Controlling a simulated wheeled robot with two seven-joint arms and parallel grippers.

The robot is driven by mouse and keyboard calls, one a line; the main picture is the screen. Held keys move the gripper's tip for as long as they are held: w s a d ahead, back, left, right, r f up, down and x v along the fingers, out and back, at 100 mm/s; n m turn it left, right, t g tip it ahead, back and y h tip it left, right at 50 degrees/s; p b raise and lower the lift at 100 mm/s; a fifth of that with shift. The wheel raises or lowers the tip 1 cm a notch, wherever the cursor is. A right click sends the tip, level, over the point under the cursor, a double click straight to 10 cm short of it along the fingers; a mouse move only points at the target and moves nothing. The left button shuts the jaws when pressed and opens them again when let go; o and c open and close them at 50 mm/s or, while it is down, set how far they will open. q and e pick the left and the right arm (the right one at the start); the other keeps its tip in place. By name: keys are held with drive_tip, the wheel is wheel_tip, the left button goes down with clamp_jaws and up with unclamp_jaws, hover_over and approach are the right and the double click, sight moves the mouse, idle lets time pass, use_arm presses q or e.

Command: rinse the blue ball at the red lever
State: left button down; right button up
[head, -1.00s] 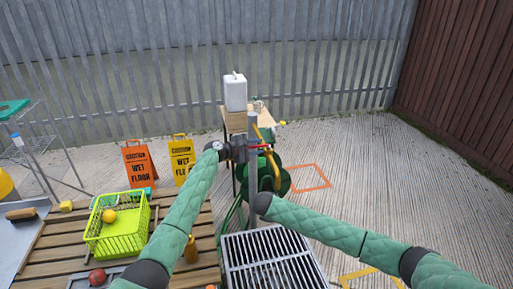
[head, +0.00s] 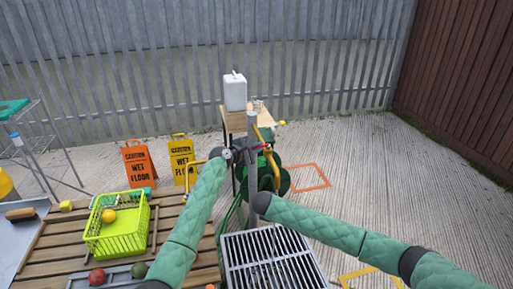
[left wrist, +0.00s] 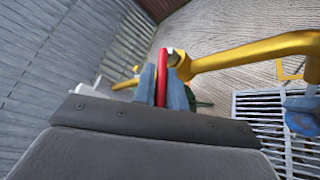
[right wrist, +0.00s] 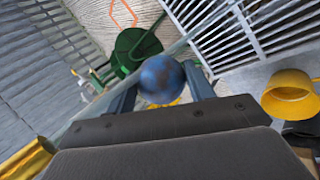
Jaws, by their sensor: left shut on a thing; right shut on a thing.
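My left gripper (left wrist: 162,88) is shut on the red lever (left wrist: 162,68), which stands between its fingers beside a yellow pipe (left wrist: 250,52). In the head view the left gripper (head: 240,151) is at the grey post, and a bit of red lever (head: 262,147) shows right of it. My right gripper (right wrist: 160,92) is shut on the blue ball (right wrist: 160,78). In the head view that gripper and ball are hidden behind my right arm's end. A blue round shape (left wrist: 303,116) at the left wrist view's right edge is probably the ball.
A metal grate (head: 270,262) lies below the post. A green hose reel (head: 272,178) stands behind. A lime basket (head: 117,230) with a yellow ball (head: 109,216) sits on the slatted bench. Wet-floor signs (head: 182,158) stand behind the bench. Open concrete lies to the right.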

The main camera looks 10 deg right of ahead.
use_arm(q)
drive_tip(key=shift+s+f+n+t+y, duration=0.15)
drive_tip(key=shift+s+n+t+y, duration=0.05)
drive_tip(key=shift+n+t+y, duration=0.25)
drive_tip(key=c, duration=1.5)
unclamp_jaws()
drive_tip(key=v, duration=1.1)
drive_tip(key=shift+s+a, duration=0.2)
drive_tip(key=shift+a, duration=0.15)
